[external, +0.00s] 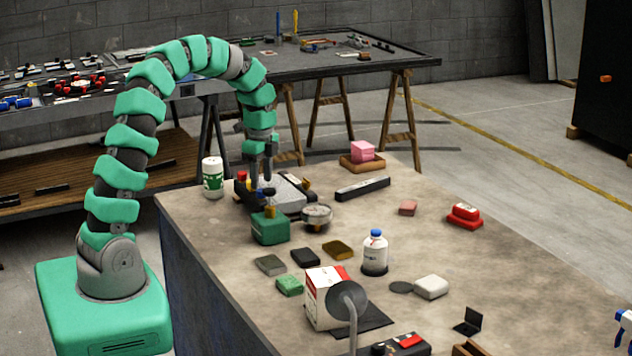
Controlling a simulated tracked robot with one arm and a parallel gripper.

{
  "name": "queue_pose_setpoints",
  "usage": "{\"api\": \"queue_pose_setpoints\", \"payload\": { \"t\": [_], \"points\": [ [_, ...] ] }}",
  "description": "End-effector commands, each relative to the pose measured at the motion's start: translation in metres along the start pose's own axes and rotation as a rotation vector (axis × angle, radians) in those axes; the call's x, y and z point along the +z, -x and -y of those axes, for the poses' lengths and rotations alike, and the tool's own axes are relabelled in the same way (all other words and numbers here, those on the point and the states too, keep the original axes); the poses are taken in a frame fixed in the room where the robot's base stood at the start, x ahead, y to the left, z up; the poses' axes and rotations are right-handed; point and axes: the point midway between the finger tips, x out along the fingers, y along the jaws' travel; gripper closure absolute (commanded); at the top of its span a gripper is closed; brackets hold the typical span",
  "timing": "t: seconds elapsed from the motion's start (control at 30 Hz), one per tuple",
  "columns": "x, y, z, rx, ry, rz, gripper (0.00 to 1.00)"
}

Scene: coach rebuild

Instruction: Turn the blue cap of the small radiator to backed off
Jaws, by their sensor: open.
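The small radiator appears to be the low grey and dark unit (290,194) at the far left part of the workbench. Small red and yellow parts stand at its left end, and another yellow part at its right. My gripper (261,185) points straight down over the left part of this unit, its fingers open. A small dark blue shape shows by the fingertips; it may be the blue cap, partly hidden by the fingers. I cannot tell whether the fingers touch it or stand around it, nor how the cap is turned.
A green box (270,228) and a round gauge (317,215) stand close in front of the unit. A white-green canister (213,178) is left of it, a black bar (362,188) right. A blue-capped white bottle (374,254) stands farther forward. The bench's right side has free room.

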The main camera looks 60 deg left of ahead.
Motion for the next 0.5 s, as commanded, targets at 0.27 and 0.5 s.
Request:
{"api": "queue_pose_setpoints", "payload": {
  "t": [0.27,0.5],
  "points": [
    [0.000,-0.028,-0.001,0.002,-0.001,0.000,0.52],
    [0.000,-0.032,0.000,-0.001,0.000,-0.001,0.52]
  ]
}}
